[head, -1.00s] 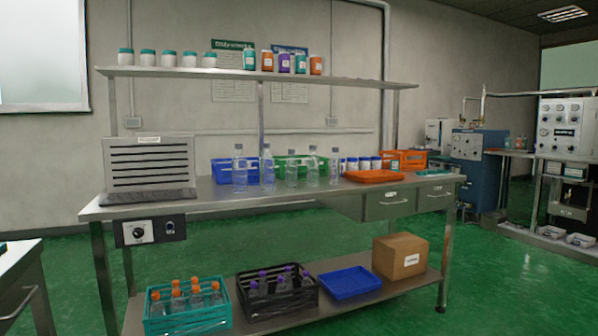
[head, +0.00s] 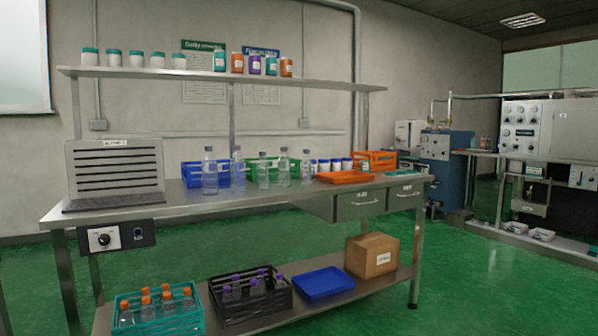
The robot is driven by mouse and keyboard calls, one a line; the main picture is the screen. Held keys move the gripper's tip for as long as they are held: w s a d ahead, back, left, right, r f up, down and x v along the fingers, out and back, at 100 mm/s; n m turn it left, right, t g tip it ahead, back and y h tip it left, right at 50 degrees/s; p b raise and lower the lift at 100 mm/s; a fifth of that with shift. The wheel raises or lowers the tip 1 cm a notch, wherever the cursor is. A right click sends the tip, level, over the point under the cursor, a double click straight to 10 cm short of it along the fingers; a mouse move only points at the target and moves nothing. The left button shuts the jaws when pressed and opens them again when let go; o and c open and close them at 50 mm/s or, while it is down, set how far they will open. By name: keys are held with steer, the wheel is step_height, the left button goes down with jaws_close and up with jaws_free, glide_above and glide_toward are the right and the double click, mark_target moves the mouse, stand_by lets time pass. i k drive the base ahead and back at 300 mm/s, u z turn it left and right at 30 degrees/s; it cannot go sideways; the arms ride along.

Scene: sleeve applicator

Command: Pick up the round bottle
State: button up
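Several clear bottles stand upright in a row on the steel workbench (head: 180,203). From the left they include a clear bottle (head: 210,172), a taller bottle (head: 238,170), a shorter bottle (head: 263,172), another bottle (head: 284,168) and a rightmost bottle (head: 306,170). I cannot tell at this distance which one is round. My gripper is not in view, and nothing touches the bottles.
A grey slatted machine (head: 115,170) stands at the bench's left end. Blue (head: 190,178) and orange (head: 375,160) crates and an orange tray (head: 344,177) are nearby. Below are a teal crate (head: 160,325), black crate (head: 250,305) and cardboard box (head: 372,256). Green floor (head: 480,270) is clear at right.

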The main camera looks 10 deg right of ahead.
mark_target(237, 164)
steer(key=u, duration=0.45)
steer(key=i, duration=1.95)
